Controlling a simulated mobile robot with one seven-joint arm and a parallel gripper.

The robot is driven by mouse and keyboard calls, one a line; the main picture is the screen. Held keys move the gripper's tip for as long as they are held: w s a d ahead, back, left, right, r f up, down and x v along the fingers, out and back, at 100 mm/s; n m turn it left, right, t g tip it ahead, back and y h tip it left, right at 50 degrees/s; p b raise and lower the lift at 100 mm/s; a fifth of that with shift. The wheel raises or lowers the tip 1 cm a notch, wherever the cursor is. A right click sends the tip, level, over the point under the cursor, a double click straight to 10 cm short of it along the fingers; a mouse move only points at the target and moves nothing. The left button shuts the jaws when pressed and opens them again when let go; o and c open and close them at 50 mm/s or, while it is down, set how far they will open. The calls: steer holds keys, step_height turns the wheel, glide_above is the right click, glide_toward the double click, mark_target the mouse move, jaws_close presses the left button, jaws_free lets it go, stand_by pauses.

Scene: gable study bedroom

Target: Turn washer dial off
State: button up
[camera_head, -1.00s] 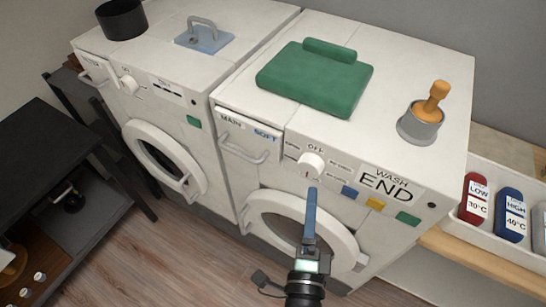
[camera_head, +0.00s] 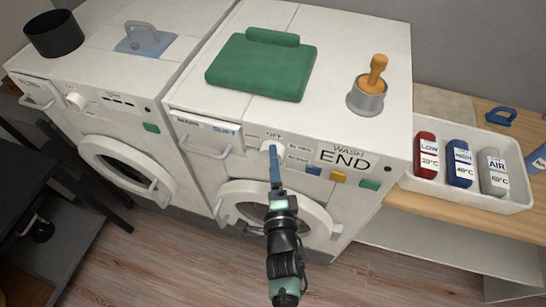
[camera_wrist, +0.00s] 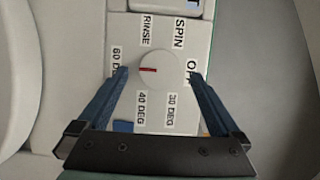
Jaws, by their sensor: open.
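The washer dial (camera_head: 268,147) is a round white knob on the front panel of the right-hand washer (camera_head: 352,206). In the wrist view the dial (camera_wrist: 160,82) shows a red mark pointing left, toward the 60 DEG label. OFF is on the opposite side, partly covered by my right finger. RINSE, SPIN, 30 DEG and 40 DEG are also around it. My gripper (camera_head: 274,160) is at the dial in the head view. In the wrist view my gripper (camera_wrist: 159,74) is open, one blue finger on each side of the dial, with visible gaps; contact does not show.
A WASH END sign (camera_head: 345,159) and coloured buttons are right of the dial. A drawer handle (camera_head: 203,148) juts out to its left. The round door (camera_head: 318,218) is below. A green folded cloth (camera_head: 262,68) and a grey pot (camera_head: 366,98) stand on top.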

steer(key=shift+w, duration=0.8)
steer(key=c, duration=1.4)
